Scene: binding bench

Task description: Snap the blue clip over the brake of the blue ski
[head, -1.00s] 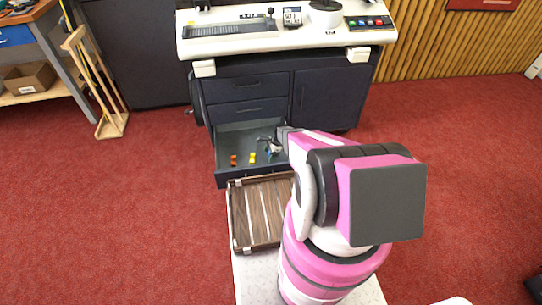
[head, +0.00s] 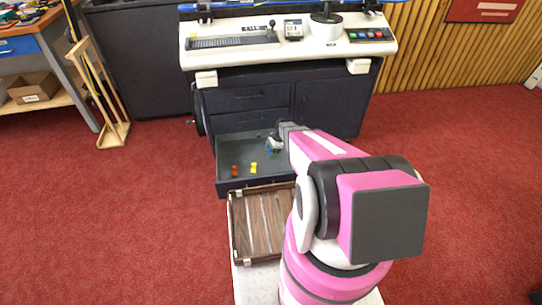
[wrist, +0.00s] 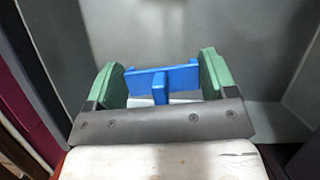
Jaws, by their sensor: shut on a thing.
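The blue clip (wrist: 160,86) is between the two green finger pads of my gripper (wrist: 163,84) in the wrist view. My gripper is shut on it, and the clip sits across the gap. In the head view my gripper (head: 272,147) is over the open drawer (head: 222,152), at its right side; the clip is too small there to make out well. A long blue bar, which looks like the blue ski (head: 290,6), runs along the top edge of the head view above the bench. Its brake cannot be made out.
An orange piece (head: 235,171) and a yellow piece (head: 254,168) lie in the drawer. The bench top (head: 225,50) carries a keyboard-like panel, a display, a white round device and coloured buttons. A slatted wooden tray (head: 262,222) is in front of the drawer.

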